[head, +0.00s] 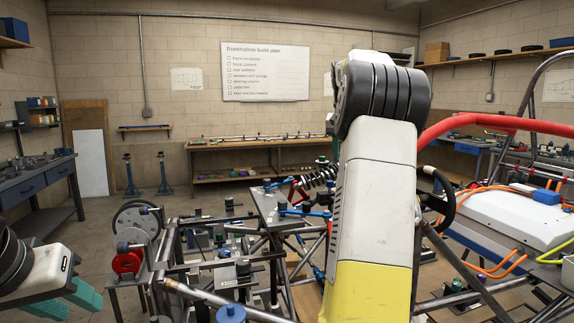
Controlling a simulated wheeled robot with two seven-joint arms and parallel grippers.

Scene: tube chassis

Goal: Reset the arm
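My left gripper (70,305) shows at the lower left edge, with its two teal fingers apart and nothing visible between them. It is left of the tube chassis and the bench fixtures, not touching anything that I can see. My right arm (372,200) stands large in the middle of the view, with dark ringed joint at its top and a white and yellow link running down. Its gripper is outside the picture. The arm hides part of the tube chassis (445,250) behind it.
A fixture bench with clamps and a red reel (128,262) stands low at centre left. A white box with orange cables (515,220) sits at the right, below a red padded tube (490,121). A workbench (240,145) lines the back wall. Floor is open at left.

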